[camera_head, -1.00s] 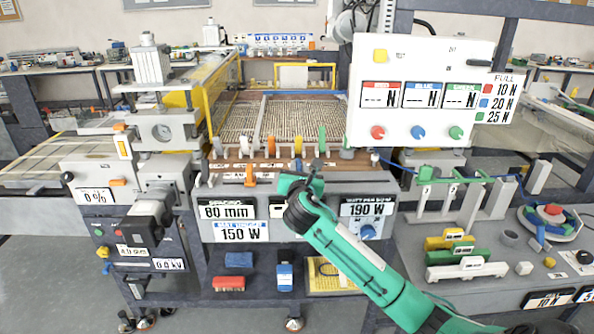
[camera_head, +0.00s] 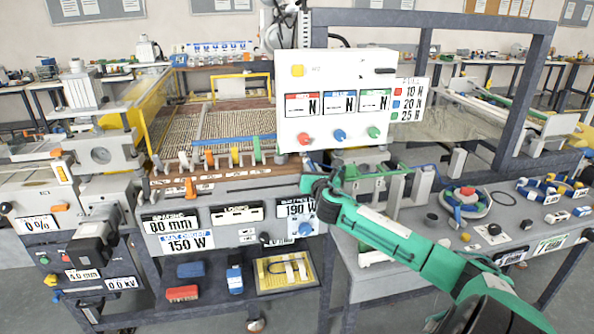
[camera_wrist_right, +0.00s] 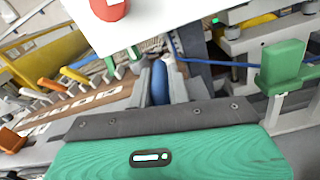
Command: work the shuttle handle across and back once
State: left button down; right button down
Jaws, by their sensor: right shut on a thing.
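The loom (camera_head: 215,125) has a brown front beam (camera_head: 225,180) with a row of coloured levers. My right gripper (camera_head: 312,172) is at the right end of this beam, below the white control box. In the right wrist view its two grey fingers (camera_wrist_right: 166,80) are closed around an upright blue rounded piece (camera_wrist_right: 160,84), which looks like the shuttle handle. In the head view the gripper hides this piece. My left gripper is not in view.
The white control box (camera_head: 345,90) with red, blue and green knobs overhangs close to my right gripper. Orange and green levers (camera_head: 257,151) stand to its left along the beam. A blue line (camera_wrist_right: 215,63) runs rightward. A grey side bench (camera_head: 455,245) holds small parts.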

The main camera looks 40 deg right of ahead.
jog(key=shift+s+d, duration=0.15)
jog(key=shift+d, duration=0.2)
jog(key=c, duration=1.7)
grip_release()
jog(key=o, duration=0.3)
jog(key=shift+o, duration=0.2)
jog(key=shift+s+d, duration=0.15)
jog(key=shift+s+a+f, duration=0.15)
jog(key=shift+s+a, duration=0.25)
jog(key=shift+a, duration=0.05)
jog(key=b+v, duration=0.2)
jog(key=v, duration=1)
jog(key=shift+s, duration=0.3)
